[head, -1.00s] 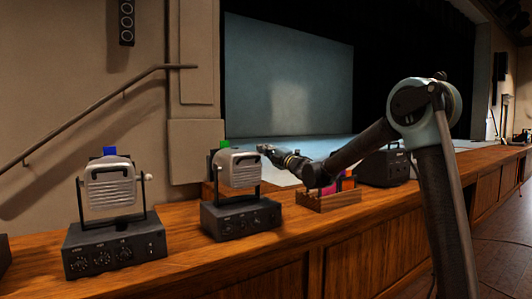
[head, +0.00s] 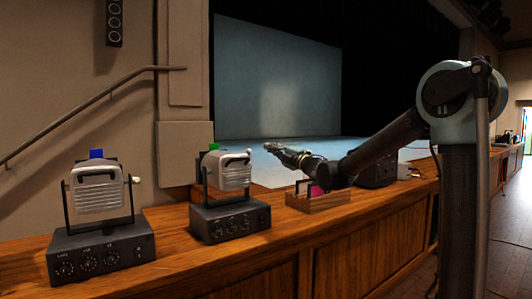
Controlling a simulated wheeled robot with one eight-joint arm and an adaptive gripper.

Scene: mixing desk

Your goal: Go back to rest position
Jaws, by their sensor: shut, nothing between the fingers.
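My gripper (head: 272,146) is at the end of my arm, which reaches in from the right above the wooden desk (head: 170,263). It is shut and empty, in the air above and to the left of a small wooden crate (head: 322,204). The gripper is small in this view and touches nothing that I can see. My forearm partly covers the crate, which holds a pink item (head: 317,190).
Two lamp-like devices on black control boxes stand at the left, one with a blue block (head: 96,153) on top, one with a green block (head: 214,147). A dark case (head: 377,171) stands behind my arm. The desk front edge is clear.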

